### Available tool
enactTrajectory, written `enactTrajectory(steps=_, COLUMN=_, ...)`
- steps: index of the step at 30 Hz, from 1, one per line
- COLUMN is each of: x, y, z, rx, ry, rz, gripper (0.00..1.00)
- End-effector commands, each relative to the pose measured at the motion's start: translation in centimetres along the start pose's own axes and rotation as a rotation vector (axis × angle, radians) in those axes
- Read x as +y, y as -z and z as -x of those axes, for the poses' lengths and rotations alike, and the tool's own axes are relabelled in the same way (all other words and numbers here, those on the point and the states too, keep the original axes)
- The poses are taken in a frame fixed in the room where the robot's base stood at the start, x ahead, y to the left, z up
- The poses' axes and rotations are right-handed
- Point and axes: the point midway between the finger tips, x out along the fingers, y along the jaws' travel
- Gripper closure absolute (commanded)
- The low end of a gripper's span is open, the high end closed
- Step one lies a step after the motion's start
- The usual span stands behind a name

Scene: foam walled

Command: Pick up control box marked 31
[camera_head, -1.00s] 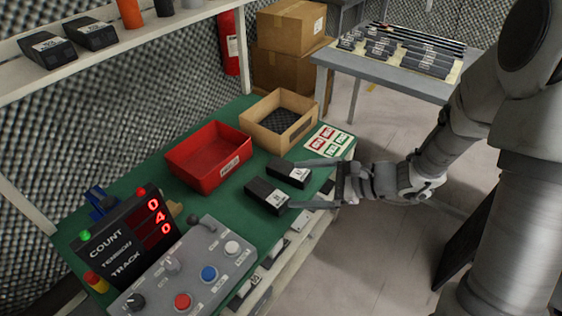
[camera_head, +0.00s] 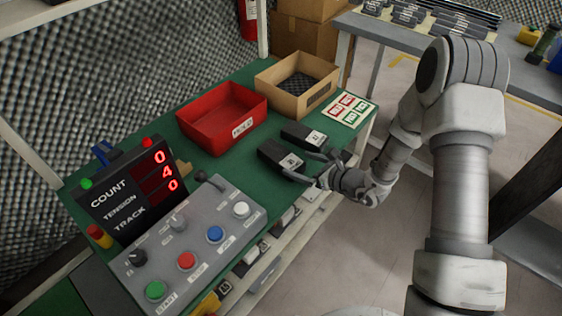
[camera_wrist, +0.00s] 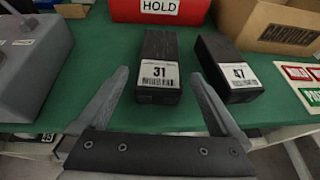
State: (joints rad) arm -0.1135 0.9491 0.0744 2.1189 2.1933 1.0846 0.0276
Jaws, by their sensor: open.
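The control box marked 31 (camera_wrist: 159,65) is a black block with a white label, lying on the green bench top. It also shows in the head view (camera_head: 280,157). A like black box marked 47 (camera_wrist: 228,68) lies just to its right, with a gap between them; in the head view it is the farther box (camera_head: 303,137). My gripper (camera_wrist: 164,87) is open, its two grey fingers spread to either side of the near end of box 31 in the wrist view. I cannot tell whether they touch it. In the head view my gripper (camera_head: 312,167) is at the bench's front edge.
A red HOLD tray (camera_head: 222,117) and a cardboard box (camera_head: 296,84) stand behind the boxes. A grey control panel (camera_head: 190,240) with buttons and a COUNT display (camera_head: 128,195) stand at left. A label sheet (camera_head: 348,109) lies at right. Shelves run below the bench.

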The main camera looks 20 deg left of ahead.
Motion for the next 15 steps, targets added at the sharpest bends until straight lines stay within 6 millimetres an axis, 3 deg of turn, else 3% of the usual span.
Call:
enactTrajectory(steps=3, x=0.1, y=0.1, z=-2.3, rx=-0.001, ry=-0.002, rz=0.002, gripper=0.00)
enactTrajectory(steps=11, x=0.1, y=0.1, z=-4.2, rx=-0.001, ry=-0.001, rz=0.000, gripper=0.00)
enactTrajectory(steps=15, x=0.1, y=0.2, z=-6.2, rx=-0.002, ry=-0.003, rz=0.003, gripper=0.00)
